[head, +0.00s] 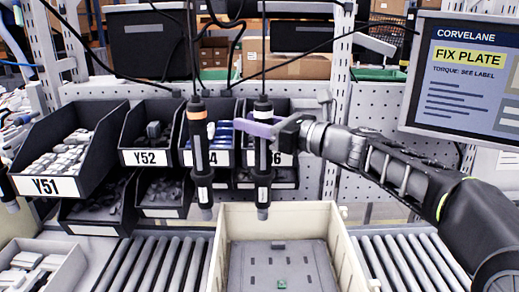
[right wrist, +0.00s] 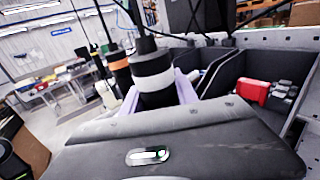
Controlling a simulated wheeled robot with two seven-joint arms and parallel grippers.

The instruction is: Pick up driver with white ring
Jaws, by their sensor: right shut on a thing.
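The driver with the white ring (head: 263,185) hangs upright on a cable above the crate. Its white ring (head: 263,106) is near its top. My right gripper (head: 262,129) comes in from the right, with pale purple fingers shut around the driver just below the ring. In the right wrist view the white-ring driver (right wrist: 153,65) stands between the fingers, its lower part hidden behind my gripper body. The driver with the orange ring (head: 200,155) hangs to its left, apart from it. My left gripper is not in view.
A beige crate (head: 220,255) holding a grey plate (head: 280,270) stands on the roller conveyor (head: 150,265) below. Dark part bins, including Y51 (head: 95,155) and Y52 (head: 180,130), stand behind. A screen (head: 465,75) is at the upper right.

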